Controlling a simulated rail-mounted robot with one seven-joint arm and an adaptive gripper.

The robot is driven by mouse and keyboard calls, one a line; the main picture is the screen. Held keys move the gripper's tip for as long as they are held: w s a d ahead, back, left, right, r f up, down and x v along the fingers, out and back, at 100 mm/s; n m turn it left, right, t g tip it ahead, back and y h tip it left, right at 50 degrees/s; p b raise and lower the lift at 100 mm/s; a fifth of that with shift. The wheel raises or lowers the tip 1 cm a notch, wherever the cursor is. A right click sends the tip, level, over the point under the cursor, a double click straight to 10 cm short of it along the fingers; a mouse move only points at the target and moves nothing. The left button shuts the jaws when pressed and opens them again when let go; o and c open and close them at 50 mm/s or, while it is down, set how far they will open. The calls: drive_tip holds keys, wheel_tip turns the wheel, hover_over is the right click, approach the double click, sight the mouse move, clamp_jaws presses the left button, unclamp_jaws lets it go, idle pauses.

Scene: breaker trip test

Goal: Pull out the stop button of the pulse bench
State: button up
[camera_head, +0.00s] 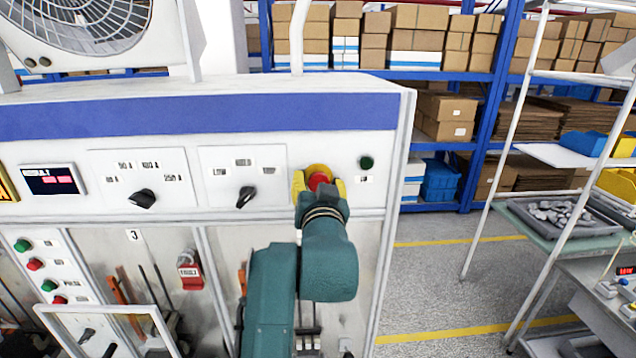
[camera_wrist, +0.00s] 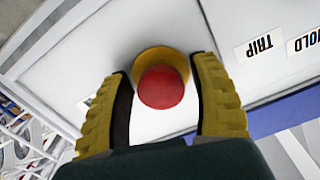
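The stop button (camera_head: 318,180) is a red mushroom head on a yellow base, on the upper right of the white pulse bench (camera_head: 250,228). In the wrist view the red head (camera_wrist: 161,88) lies between my two yellow fingers, with the yellow base ring behind it. My gripper (camera_head: 319,185) is in front of the button; it also shows in the wrist view (camera_wrist: 165,95). The fingers are apart, one on each side, with visible gaps to the red head. My gripper is open and holds nothing. It hides the lower part of the button in the head view.
A black rotary knob (camera_head: 245,197) sits left of the button, another (camera_head: 143,199) further left. A dark green button (camera_head: 366,162) is close on the right. A red display (camera_head: 51,180) is at the far left. Free floor lies right of the bench.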

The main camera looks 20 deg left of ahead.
clamp_jaws()
drive_tip(key=shift+b+v, duration=0.35)
drive_tip(key=shift+v, duration=0.55)
drive_tip(key=shift+o, duration=1.3)
unclamp_jaws()
drive_tip(key=v, duration=1.2)
